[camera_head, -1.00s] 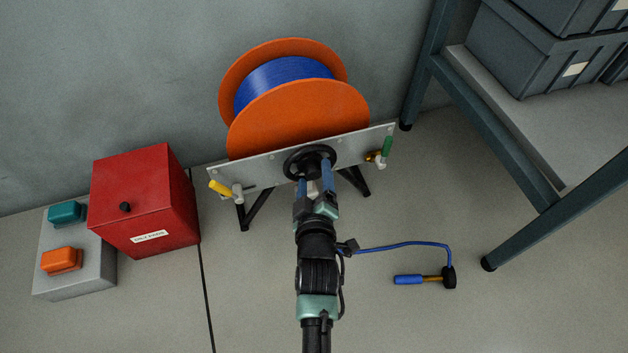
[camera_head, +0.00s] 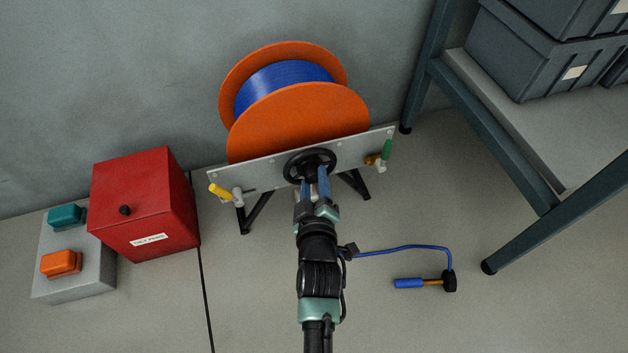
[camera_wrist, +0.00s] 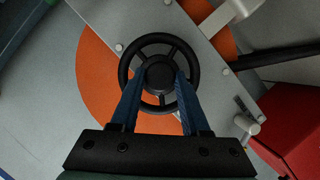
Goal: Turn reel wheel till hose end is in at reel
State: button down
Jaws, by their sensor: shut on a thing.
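An orange reel (camera_head: 298,120) wound with blue hose (camera_head: 284,84) stands against the wall behind a grey plate (camera_head: 262,173). A black reel wheel (camera_head: 290,165) is mounted on the front of the plate; it also shows in the wrist view (camera_wrist: 159,43). My gripper (camera_head: 315,183) is at the wheel, its two blue fingers (camera_wrist: 158,82) shut on the wheel's hub (camera_wrist: 160,75). The hose end (camera_head: 424,283), with a blue sleeve, brass piece and black tip, lies on the floor to the right, with a short run of blue hose (camera_head: 415,246) leading toward my arm.
A yellow-handled valve (camera_head: 220,191) and a green-handled valve (camera_head: 386,152) flank the plate. A red box (camera_head: 145,205) and a grey box with teal and orange buttons (camera_head: 75,285) stand left. A shelf with grey bins (camera_head: 535,50) stands right. Floor around the hose end is clear.

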jog(key=m+g+y, duration=0.1)
jog(key=m, duration=0.2)
jog(key=shift+d+y+b, duration=0.15)
jog(key=shift+y+b, duration=0.25)
jog(key=m+g+y, duration=0.1)
jog(key=m+y, duration=0.1)
jog(key=m, duration=0.1)
jog(key=shift+d+r, duration=0.1)
jog(key=shift+d, duration=0.05)
jog(key=m+y+b, duration=0.1)
jog(key=m+y, duration=0.1)
jog(key=m, duration=0.1)
jog(key=shift+w+d, duration=0.1)
jog(key=shift+d, duration=0.05)
jog(key=shift+m+g+y+b, duration=0.35)
jog(key=shift+m+y, duration=0.55)
jog(key=shift+m, duration=0.5)
jog(key=shift+c, duration=1.9)
grip_release()
